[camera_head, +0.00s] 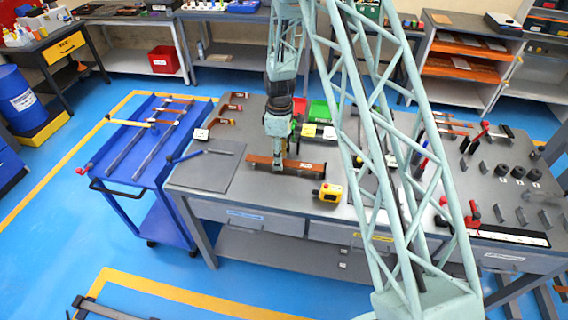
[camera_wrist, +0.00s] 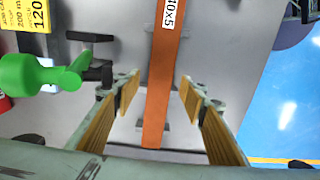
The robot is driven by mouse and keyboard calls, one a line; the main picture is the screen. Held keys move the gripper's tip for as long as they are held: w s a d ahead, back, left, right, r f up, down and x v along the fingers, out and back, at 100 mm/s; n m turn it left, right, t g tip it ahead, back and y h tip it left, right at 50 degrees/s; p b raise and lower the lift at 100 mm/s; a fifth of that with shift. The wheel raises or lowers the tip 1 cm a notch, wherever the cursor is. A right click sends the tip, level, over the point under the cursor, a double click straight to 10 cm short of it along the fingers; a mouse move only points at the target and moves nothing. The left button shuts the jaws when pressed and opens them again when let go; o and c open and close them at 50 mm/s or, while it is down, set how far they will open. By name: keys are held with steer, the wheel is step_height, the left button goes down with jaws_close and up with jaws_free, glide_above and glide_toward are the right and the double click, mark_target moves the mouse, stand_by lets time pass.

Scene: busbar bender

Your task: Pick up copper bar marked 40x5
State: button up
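The copper bar marked 40x5 (camera_head: 296,165) lies across the grey workbench, beside a dark grey mat. In the wrist view the bar (camera_wrist: 161,95) runs from the top edge down between my fingers, with its white 40x5 label at the top. It rests over small grey brackets (camera_wrist: 152,126) that show at its sides. My gripper (camera_head: 279,162) points down over the bar in the head view. In the wrist view my gripper (camera_wrist: 158,93) is open, its yellow-lined fingers on either side of the bar with a gap on each side.
A green object (camera_wrist: 38,75) and a dark handle (camera_wrist: 90,38) are left of my fingers in the wrist view. A blue cart (camera_head: 112,180) stands left of the workbench (camera_head: 230,190).

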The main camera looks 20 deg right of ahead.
steer(key=shift+c, duration=0.6)
steer(key=c, duration=1.2)
steer(key=shift+o, duration=0.2)
steer(key=shift+r, duration=0.25)
steer(key=shift+r, duration=1.4)
steer(key=shift+s+r, duration=0.15)
steer(key=shift+r, duration=0.05)
steer(key=s+a+r+b, duration=0.1)
steer(key=s+b, duration=0.1)
steer(key=s, duration=1.3)
steer(key=shift+s+a+r, duration=0.15)
steer(key=shift+s+r, duration=0.05)
steer(key=shift+s, duration=0.15)
